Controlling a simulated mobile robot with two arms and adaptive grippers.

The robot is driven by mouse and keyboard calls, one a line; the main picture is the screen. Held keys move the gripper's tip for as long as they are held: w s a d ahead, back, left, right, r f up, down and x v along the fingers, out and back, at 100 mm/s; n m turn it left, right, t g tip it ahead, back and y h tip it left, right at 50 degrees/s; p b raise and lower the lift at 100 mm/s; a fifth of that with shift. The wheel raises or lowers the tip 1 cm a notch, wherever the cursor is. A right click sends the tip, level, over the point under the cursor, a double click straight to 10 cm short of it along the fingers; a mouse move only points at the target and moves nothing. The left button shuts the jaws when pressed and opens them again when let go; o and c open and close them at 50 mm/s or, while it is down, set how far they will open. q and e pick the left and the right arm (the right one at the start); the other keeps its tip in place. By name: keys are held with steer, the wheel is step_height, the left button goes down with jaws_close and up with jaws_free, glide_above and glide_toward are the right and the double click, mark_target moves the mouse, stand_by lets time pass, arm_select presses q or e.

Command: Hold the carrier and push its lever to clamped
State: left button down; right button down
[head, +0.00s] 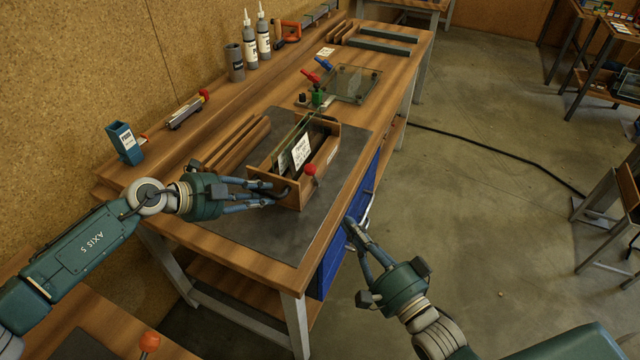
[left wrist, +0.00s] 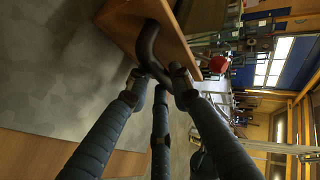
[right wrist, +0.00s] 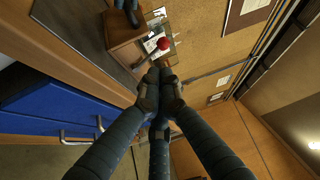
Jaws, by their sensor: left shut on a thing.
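The carrier (head: 292,197) is an open wooden box on the dark bench mat, holding glass panes and a white label. Its lever has a red knob (head: 310,169) at the near right side. My left gripper (head: 282,193) is shut on the dark bent handle (left wrist: 149,45) at the carrier's left end. My right gripper (head: 349,222) is empty, its fingertips together, off the bench's front edge and apart from the lever. In the right wrist view the red knob (right wrist: 163,43) shows just beyond my fingertips, with the carrier (right wrist: 122,30) beside it.
The dark mat (head: 270,235) is bare in front of the carrier. Wooden strips (head: 235,143) lie behind it. A glass plate fixture (head: 353,83) with red and blue clamps stands further right. Blue drawers (head: 345,215) with metal handles are below the bench edge near my right gripper.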

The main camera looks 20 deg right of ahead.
steer(key=x, duration=1.3)
steer(key=shift+w, duration=0.3)
steer(key=shift+r, duration=0.1)
steer(key=shift+w+d+r+m, duration=0.2)
steer(key=shift+w+r+m, duration=0.05)
steer(key=shift+m, duration=0.05)
steer(key=shift+w+d+r, duration=0.1)
steer(key=shift+w, duration=0.05)
steer(key=w+d+r+m+g, duration=0.2)
steer(key=w+d+m+g, duration=0.2)
steer(key=w+m+g, duration=0.1)
steer(key=shift+w+d+m+g, duration=0.4)
steer(key=shift+w+m, duration=0.15)
steer(key=shift+m, duration=0.25)
